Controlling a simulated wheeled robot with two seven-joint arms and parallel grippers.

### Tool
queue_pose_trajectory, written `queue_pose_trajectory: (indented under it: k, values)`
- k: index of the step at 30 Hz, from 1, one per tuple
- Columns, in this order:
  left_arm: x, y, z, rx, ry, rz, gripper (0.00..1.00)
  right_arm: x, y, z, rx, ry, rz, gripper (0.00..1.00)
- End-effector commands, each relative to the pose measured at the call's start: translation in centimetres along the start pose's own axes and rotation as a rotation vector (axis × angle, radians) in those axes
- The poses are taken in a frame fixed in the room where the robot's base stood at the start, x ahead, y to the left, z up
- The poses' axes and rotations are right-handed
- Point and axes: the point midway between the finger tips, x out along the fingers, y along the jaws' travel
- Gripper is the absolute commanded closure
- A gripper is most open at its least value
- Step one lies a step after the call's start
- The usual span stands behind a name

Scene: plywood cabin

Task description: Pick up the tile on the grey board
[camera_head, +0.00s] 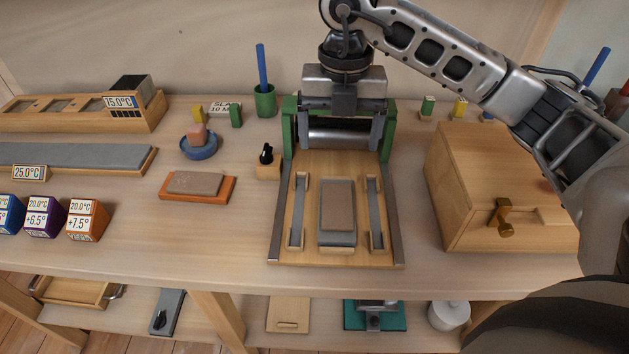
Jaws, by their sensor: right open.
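A brown tile (338,206) lies flat on a small grey board (338,242). The board rests on the wooden bed (311,250) of a press, between two grey rails. My right gripper (343,144) comes in from the upper right and points down. It is open and empty, with its fingers spread in front of the green press frame (289,127) and its roller (343,132). In the picture it is above the tile, apart from it. My left gripper is not in view.
Another brownish tile (195,183) lies on an orange board (225,190) to the left. A wooden box with a brass latch (470,195) stands right of the press. A green cup (264,103) with a blue stick is behind. Bare tabletop (200,230) lies front left.

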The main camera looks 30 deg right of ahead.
Motion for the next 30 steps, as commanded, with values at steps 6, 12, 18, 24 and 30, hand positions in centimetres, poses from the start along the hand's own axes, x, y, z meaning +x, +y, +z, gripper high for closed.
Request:
queue_pose_trajectory:
  k: [6,12,18,24,30]
  values:
    - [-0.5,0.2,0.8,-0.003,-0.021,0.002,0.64,3.0,-0.3,0.0,0.007,-0.002,-0.012,0.13]
    - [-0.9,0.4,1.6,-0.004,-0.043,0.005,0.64,7.3,-0.3,0.0,0.005,0.000,-0.009,0.13]
    - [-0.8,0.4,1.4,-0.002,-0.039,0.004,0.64,10.0,-0.2,0.1,0.004,-0.004,-0.005,0.13]
    - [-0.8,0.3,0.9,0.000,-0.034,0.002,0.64,11.4,-0.2,-0.1,0.003,-0.002,-0.006,0.13]
    - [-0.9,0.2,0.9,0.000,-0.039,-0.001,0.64,14.4,-0.3,-0.6,0.003,-0.001,-0.005,0.13]
